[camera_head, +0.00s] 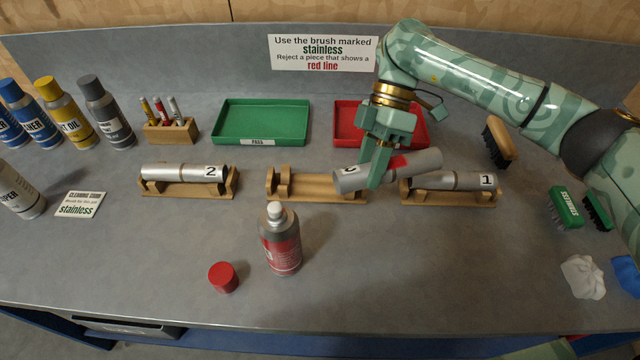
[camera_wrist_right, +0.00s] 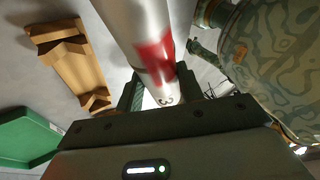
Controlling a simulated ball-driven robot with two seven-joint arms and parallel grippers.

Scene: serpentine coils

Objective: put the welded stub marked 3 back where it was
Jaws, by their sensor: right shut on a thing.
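My right gripper (camera_head: 376,165) is shut on the silver welded stub marked 3 (camera_head: 424,160), which has a red patch on it. The stub is held in the air, slightly tilted, between the empty middle wooden cradle (camera_head: 322,186) and the right cradle. In the right wrist view the stub (camera_wrist_right: 140,30) lies between the fingers (camera_wrist_right: 160,92), with its red patch and number 3 showing, and the empty cradle (camera_wrist_right: 72,66) is to the left. My left gripper is not in view.
Stub 2 (camera_head: 185,171) lies in the left cradle and stub 1 (camera_head: 450,181) in the right one. A red spray can (camera_head: 281,245) stands in front of the middle cradle, its red cap (camera_head: 223,277) beside it. Green (camera_head: 262,104) and red (camera_head: 345,112) trays are behind.

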